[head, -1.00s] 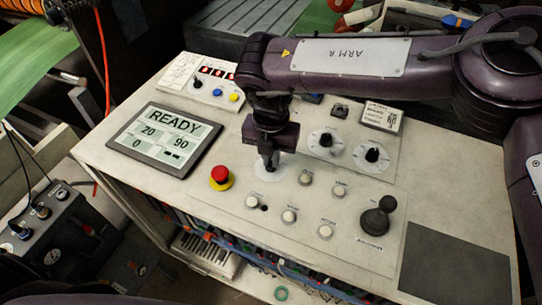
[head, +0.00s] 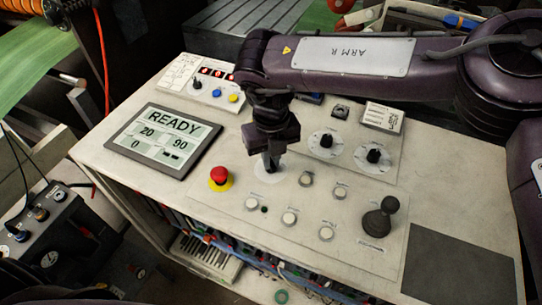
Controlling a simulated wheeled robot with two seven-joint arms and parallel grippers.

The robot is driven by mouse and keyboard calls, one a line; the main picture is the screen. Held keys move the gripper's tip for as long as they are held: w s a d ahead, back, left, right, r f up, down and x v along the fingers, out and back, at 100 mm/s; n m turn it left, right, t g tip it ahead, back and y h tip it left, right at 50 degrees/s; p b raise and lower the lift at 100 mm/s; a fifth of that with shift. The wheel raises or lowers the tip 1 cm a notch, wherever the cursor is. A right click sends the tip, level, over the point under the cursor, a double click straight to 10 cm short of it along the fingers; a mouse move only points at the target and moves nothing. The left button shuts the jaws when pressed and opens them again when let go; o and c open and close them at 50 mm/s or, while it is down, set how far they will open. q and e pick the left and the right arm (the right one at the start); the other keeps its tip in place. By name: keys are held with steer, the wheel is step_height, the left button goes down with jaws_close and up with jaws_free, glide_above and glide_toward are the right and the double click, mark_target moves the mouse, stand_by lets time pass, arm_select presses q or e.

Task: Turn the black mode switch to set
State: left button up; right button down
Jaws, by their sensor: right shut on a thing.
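My right gripper (head: 269,166) reaches straight down onto the panel, between the red emergency button and the two black dials. It is shut on the black mode switch, which is mostly hidden by its fingers. A pale round plate (head: 269,177) shows around the fingertips on the panel. I cannot read the switch's pointer or its labels from here. My left gripper is not in view.
A red emergency button (head: 219,175) stands left of the gripper. White push buttons (head: 289,218) lie in front, two black dials (head: 326,141) behind right, and a black joystick (head: 379,217) at right. A display (head: 152,139) reads READY, 20, 90, 0.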

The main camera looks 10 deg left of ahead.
stand_by(0.4)
steer(key=c, duration=1.5)
jaws_free()
step_height(320, 180, up, 8)
steer(key=shift+f+b, duration=0.1)
steer(key=shift+b, duration=0.65)
